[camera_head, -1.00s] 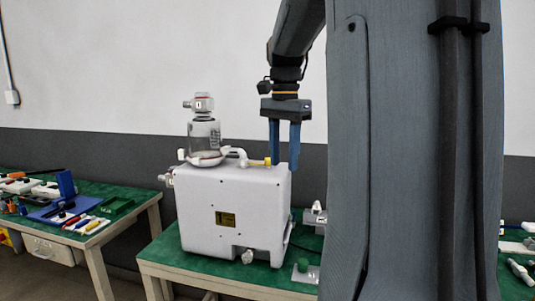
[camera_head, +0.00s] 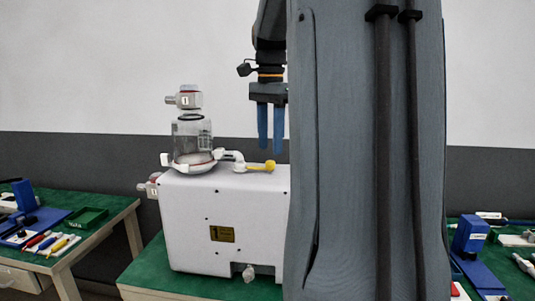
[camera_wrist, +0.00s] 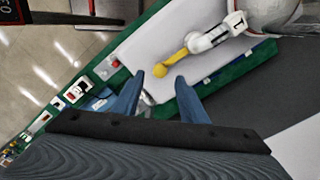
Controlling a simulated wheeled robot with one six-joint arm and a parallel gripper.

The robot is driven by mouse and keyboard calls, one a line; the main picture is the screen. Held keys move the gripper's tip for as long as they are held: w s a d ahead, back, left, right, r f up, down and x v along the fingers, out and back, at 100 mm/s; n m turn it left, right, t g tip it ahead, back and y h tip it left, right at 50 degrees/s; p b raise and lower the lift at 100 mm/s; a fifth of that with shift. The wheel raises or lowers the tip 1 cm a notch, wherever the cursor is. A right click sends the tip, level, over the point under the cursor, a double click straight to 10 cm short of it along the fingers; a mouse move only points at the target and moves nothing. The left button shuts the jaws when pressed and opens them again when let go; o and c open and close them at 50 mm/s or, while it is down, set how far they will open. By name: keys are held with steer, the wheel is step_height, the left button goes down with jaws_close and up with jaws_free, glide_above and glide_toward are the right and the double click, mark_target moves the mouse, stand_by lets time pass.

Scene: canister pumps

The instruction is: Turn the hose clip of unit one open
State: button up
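Unit one is a white box-shaped pump (camera_head: 215,215) on a green bench top. A clear canister (camera_head: 192,140) with a grey cap marked 1 stands on it. A white hose elbow (camera_head: 228,157) runs right from the canister to a yellow lever-like part (camera_head: 260,166), which I take for the hose clip. In the wrist view the yellow clip (camera_wrist: 172,60) lies across the white top, its rounded end just beyond my fingertips. My gripper (camera_head: 270,150) points down above the clip's right end. Its blue fingers are apart with nothing between them, as the wrist view (camera_wrist: 160,78) shows.
Another connector marked 1 (camera_head: 150,187) sticks out at the pump's left side. A right bench holds a blue block (camera_head: 470,234). My column hides the pump's right edge.

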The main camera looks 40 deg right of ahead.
mark_target(270, 161)
steer(key=shift+f, duration=2.1)
steer(key=shift+c, duration=0.4)
jaws_close()
